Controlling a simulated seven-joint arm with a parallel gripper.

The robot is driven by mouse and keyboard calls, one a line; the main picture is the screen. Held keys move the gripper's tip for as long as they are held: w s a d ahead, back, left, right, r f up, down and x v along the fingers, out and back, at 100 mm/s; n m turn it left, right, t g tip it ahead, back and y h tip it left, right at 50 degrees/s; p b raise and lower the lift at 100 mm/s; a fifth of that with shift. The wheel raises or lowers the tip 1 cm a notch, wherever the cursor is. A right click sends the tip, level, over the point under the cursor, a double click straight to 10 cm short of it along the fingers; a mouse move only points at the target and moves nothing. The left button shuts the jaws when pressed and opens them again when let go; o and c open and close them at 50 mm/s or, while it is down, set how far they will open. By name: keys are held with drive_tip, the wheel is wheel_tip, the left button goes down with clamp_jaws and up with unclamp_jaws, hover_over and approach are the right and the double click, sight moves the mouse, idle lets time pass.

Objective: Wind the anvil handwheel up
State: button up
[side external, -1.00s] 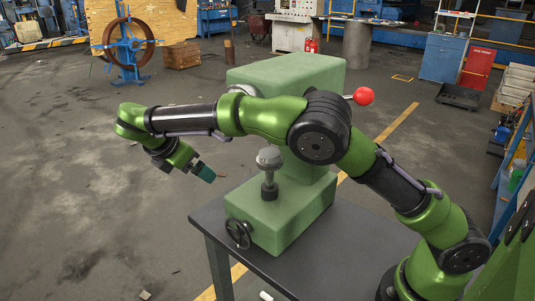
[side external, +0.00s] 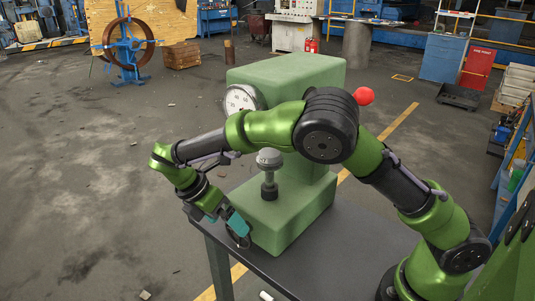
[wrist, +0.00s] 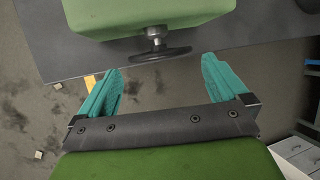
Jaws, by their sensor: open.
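The anvil handwheel (wrist: 160,54) is a dark wheel on a short shaft at the front of the green machine's base (side external: 290,215). In the side view it is mostly hidden behind my gripper (side external: 222,222). In the wrist view my gripper (wrist: 162,92) is open, its two teal fingers apart and empty. The wheel lies just beyond the fingertips, between their lines, with a gap still visible. A grey anvil (side external: 269,160) stands on a dark post above the base.
The machine stands on a dark table (side external: 345,245), whose front edge is close to my gripper. A round dial (side external: 240,99) and a red-knobbed lever (side external: 364,96) are on the upper body. The floor left of the table is open.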

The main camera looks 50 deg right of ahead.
sight(239, 246)
drive_tip(key=x, duration=0.6)
drive_tip(key=shift+d+f, duration=0.1)
drive_tip(key=shift+f, duration=0.25)
drive_tip(key=c, duration=0.7)
drive_tip(key=shift+o, duration=0.2)
drive_tip(key=shift+s+t, duration=0.1)
drive_tip(key=shift+t, duration=0.2)
drive_tip(key=t, duration=0.3)
drive_tip(key=shift+m, duration=0.4)
drive_tip(key=shift+t, duration=1.1)
